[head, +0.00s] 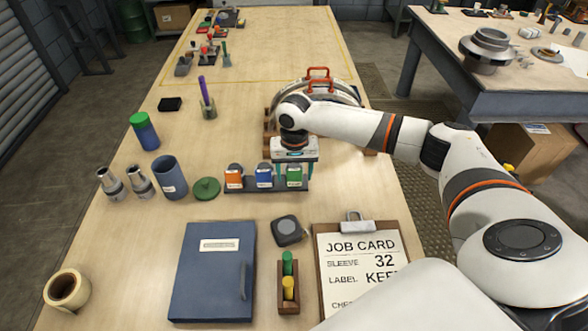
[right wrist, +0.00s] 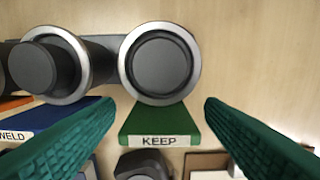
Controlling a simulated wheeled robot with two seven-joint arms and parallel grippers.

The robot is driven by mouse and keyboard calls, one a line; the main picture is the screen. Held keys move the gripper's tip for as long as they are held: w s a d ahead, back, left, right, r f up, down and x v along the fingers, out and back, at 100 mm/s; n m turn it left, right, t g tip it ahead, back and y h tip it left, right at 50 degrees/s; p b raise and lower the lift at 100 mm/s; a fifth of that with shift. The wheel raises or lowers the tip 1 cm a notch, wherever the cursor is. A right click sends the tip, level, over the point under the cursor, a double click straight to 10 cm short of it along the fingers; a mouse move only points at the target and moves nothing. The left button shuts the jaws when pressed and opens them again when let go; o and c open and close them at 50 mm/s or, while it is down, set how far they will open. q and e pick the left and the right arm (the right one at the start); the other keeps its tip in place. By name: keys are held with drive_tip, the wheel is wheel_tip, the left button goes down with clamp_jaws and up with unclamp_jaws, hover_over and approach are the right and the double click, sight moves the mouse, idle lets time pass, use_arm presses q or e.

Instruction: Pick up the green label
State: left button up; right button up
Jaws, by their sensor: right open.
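The green label (head: 295,177) stands at the right end of a small dark rack (head: 265,189), beside a blue label (head: 264,177) and an orange label (head: 233,179). In the right wrist view the green label (right wrist: 160,125) reads KEEP, and the blue label (right wrist: 55,123) reads WELD in part. My right gripper (head: 295,168) is open over the green label. Its two green fingers (right wrist: 160,112) lie on either side of the label, with gaps showing, and nothing is held. My left gripper is out of view.
A clipboard job card (head: 360,250), a blue binder (head: 213,270) and a block with green and yellow pegs (head: 288,290) lie at the front. A green lid (head: 206,189) and blue cup (head: 169,180) stand left of the rack. A curved metal casing (head: 345,92) is behind my arm.

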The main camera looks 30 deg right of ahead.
drive_tip(key=shift+f, duration=0.8)
drive_tip(key=c, duration=1.1)
drive_tip(key=shift+r, duration=0.1)
wheel_tip(320, 180, up, 9)
drive_tip(key=shift+r+b, duration=0.15)
drive_tip(key=shift+b, duration=0.85)
drive_tip(key=shift+r+p, duration=0.3)
drive_tip(key=shift+r, duration=0.35)
wheel_tip(320, 180, up, 4)
drive_tip(key=p, duration=0.5)
drive_tip(key=shift+p, duration=0.35)
drive_tip(key=shift+f, duration=0.2)
